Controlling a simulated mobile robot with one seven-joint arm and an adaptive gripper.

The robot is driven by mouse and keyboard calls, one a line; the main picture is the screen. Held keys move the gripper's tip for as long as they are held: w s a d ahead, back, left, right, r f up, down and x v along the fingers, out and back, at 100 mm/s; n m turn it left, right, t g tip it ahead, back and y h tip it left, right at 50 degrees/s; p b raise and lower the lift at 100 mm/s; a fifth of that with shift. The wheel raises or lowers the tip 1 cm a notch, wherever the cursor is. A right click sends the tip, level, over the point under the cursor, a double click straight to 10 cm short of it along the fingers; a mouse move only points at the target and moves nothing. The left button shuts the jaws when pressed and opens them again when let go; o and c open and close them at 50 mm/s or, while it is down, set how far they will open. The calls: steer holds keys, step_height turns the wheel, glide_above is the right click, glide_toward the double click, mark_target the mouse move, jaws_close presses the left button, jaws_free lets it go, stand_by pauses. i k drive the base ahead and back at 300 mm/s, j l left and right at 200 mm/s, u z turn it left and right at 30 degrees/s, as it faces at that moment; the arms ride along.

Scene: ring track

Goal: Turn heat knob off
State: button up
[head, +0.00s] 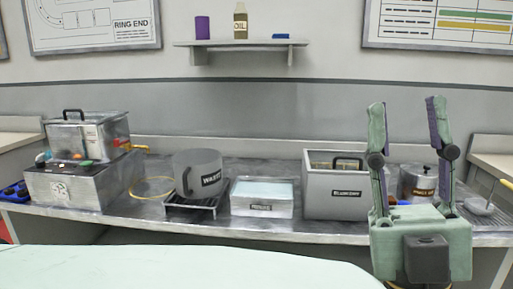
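My gripper (407,104) is at the right of the head view, raised upright. Its two fingers are wide apart, with nothing between them. A grey metal heater box (97,193) stands far left on the bench, well away from my gripper. On its top front edge are a small dark knob-like part (41,158) and small red and green spots. I cannot tell which one is the heat knob or how it is set. A metal pot or tank with a lid (88,131) sits on the box and may hide part of its top.
A lidded pot (417,183) is behind my gripper. A blue item (14,191) lies far left. A pale green surface (180,270) fills the foreground.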

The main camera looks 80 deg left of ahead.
mark_target(41, 162)
steer(key=u, duration=3.85)
